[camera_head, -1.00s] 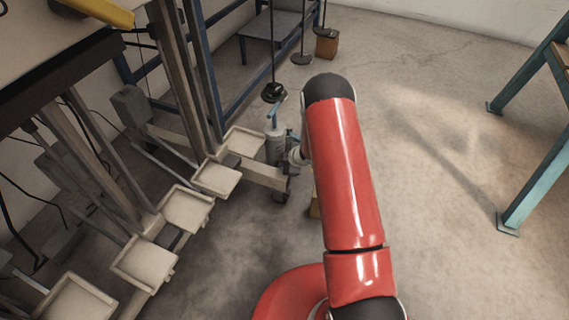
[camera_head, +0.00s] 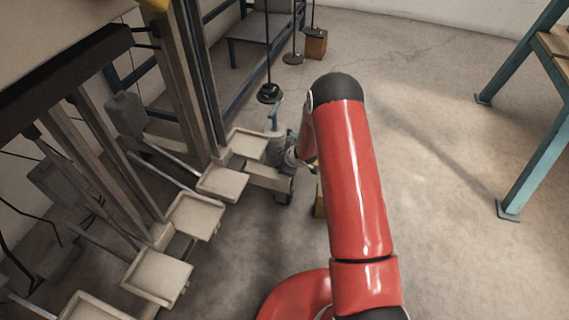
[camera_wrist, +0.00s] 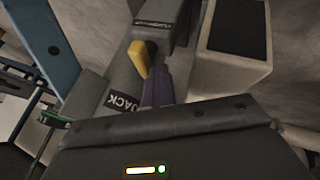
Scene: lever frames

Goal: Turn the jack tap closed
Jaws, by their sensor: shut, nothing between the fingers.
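The jack (camera_wrist: 122,75) is a grey body with a JACK label in the wrist view. In the head view the jack (camera_head: 275,150) stands on the floor, left of my red arm and partly hidden by it. The jack's tap (camera_wrist: 139,58) is a small yellow lever in the wrist view. My gripper (camera_wrist: 156,78) shows as narrow purple-grey fingers, shut and empty, just beside the lower end of the yellow lever. I cannot tell if they touch. In the head view the fingers are hidden behind my arm.
A row of pale trays (camera_head: 196,216) on a machine runs along the left, its end close to the jack. A weight on a rod (camera_head: 269,93) stands behind the jack. A teal-legged table (camera_head: 535,150) is at right. The floor (camera_head: 435,200) between is clear.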

